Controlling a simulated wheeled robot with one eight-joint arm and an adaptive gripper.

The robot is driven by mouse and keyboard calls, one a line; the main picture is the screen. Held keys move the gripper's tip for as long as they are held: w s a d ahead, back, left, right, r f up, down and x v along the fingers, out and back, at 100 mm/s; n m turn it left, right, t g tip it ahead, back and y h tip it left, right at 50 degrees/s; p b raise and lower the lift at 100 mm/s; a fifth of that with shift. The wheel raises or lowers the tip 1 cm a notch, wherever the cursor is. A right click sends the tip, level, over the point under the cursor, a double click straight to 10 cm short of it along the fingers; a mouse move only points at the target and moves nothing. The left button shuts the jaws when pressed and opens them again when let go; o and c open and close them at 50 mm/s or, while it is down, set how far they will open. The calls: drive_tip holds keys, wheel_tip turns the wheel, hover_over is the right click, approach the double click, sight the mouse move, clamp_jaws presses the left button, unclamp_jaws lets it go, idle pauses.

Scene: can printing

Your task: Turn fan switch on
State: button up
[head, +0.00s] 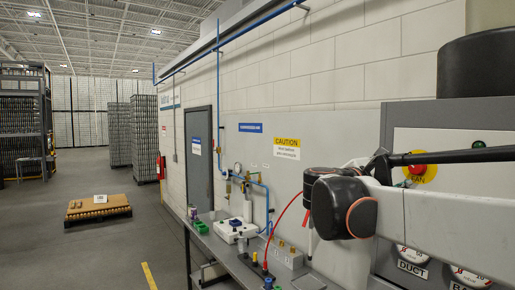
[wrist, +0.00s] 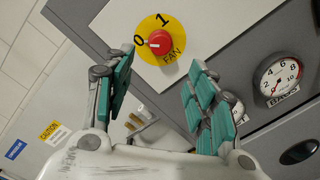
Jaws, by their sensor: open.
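The fan switch (wrist: 161,42) is a red round knob on a yellow disc marked 0, 1 and FAN, set in a pale panel. Its white mark points left, toward the 0. In the head view the red knob (head: 417,169) shows at the right, partly covered by my arm. The knob shows beyond and between the fingertips, and nothing is gripped. I cannot make out the gripper fingers in the head view.
A grey cabinet carries gauges; one gauge (wrist: 278,78) is right of the switch. A workbench (head: 232,262) with small equipment and a red hose runs along the wall. A pallet (head: 97,212) lies on the open floor at left.

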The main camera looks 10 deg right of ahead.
drive_tip(key=p+x, duration=0.2)
drive_tip(key=x, duration=1)
drive_tip(key=shift+d, duration=0.2)
drive_tip(key=shift+f, duration=0.1)
drive_tip(key=shift+a, duration=0.1)
drive_tip(key=c, duration=1.1)
